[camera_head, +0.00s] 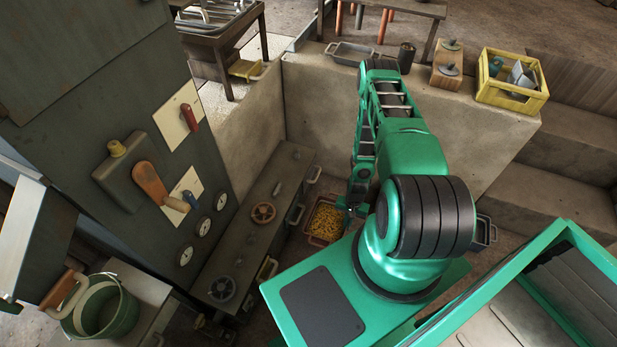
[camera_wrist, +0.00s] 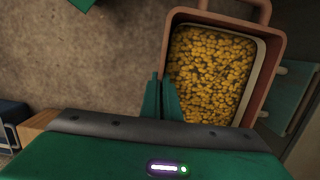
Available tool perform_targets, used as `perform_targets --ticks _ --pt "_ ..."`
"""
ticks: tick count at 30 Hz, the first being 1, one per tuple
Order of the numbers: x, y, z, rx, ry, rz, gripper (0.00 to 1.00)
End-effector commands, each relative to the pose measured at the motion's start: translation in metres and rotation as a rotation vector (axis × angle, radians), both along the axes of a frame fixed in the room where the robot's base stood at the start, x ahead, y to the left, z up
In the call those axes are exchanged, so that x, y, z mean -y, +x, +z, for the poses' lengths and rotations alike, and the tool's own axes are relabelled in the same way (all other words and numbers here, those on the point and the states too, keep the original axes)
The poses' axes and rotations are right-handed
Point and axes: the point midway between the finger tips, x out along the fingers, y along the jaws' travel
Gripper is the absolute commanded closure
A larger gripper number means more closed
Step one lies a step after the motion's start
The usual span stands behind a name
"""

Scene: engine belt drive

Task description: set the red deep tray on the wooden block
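The red deep tray (camera_wrist: 270,75) is reddish brown, has a loop handle and is filled with yellow pieces. In the head view the tray (camera_head: 312,238) is low by the foot of the grey bench. My gripper (camera_wrist: 160,80) is at its left wall in the wrist view, with its fingers close together and the wall apparently between them. In the head view my gripper (camera_head: 346,204) is at the tray's upper right side. I cannot tell whether the tray is off the floor. A wooden piece (camera_wrist: 38,127), perhaps the wooden block, shows partly behind my wrist.
The grey bench (camera_head: 245,240) with hand wheels is left of the red tray. Bare floor (camera_wrist: 95,65) lies left of it in the wrist view.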

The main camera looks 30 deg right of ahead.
Motion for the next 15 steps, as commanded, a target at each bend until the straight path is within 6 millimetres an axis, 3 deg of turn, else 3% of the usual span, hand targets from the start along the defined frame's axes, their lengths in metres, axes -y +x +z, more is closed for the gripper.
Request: perform_targets --ticks 8,15 --pt "0.000 0.005 0.006 0.002 0.000 0.009 1.00" --pt "0.004 0.040 0.041 0.007 -0.006 0.088 1.00"
